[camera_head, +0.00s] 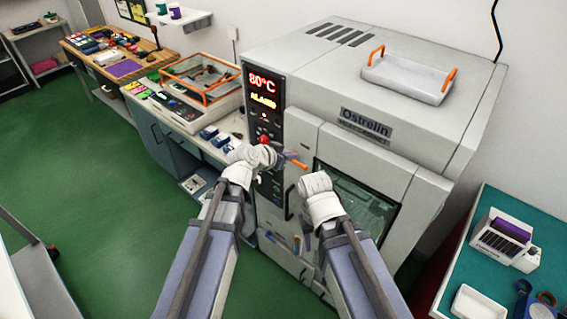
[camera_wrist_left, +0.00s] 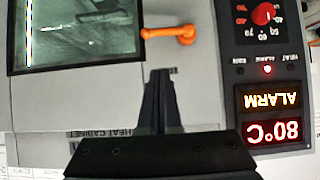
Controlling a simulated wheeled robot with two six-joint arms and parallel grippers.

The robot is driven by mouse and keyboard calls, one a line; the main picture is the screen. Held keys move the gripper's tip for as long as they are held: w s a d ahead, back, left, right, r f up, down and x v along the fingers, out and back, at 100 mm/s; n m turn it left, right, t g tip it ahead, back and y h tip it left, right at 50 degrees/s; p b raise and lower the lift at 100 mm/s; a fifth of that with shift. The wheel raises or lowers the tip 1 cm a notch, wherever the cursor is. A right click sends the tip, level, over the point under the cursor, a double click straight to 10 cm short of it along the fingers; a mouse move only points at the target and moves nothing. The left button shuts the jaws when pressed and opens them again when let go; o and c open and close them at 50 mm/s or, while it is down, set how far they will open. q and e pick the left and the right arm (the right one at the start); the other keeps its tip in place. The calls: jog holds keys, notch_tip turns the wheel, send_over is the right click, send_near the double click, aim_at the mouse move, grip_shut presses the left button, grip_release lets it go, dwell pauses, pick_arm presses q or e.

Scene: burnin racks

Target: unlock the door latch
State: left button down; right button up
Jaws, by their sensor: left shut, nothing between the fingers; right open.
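The orange door latch (camera_head: 298,163) is on the front of the grey heat cabinet, at the upper left of the door beside the control panel. In the left wrist view the latch (camera_wrist_left: 168,33) lies sideways, its round hub on the panel side and its lever pointing toward the door window. My left gripper (camera_head: 280,158) is shut and empty, close to the latch. In the left wrist view its dark fingertips (camera_wrist_left: 160,74) are a short gap from the lever, with no contact visible. My right gripper (camera_head: 318,190) is open in front of the door; its fingers are mostly hidden.
The control panel (camera_head: 265,100) shows 80°C and ALARM with a red light. The door window (camera_head: 355,200) and a dark door handle (camera_head: 288,203) are near my right arm. A tray with orange handles (camera_head: 408,78) sits on the cabinet. A teal table (camera_head: 460,275) stands right.

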aim_at(297, 163)
pick_arm(q)
jog(key=shift+w+d+f+b, duration=0.35)
jog(key=shift+w+f+b, duration=0.15)
jog(key=shift+f+b, duration=0.4)
jog(key=shift+w+d+f+b, duration=0.4)
jog(key=shift+f+b, duration=0.35)
jog(key=shift+f, duration=0.3)
jog(key=shift+w+d+f+b, duration=0.3)
jog(key=shift+w+f+b, duration=0.25)
jog(key=shift+f+b, duration=0.35)
jog(key=shift+f, duration=0.1)
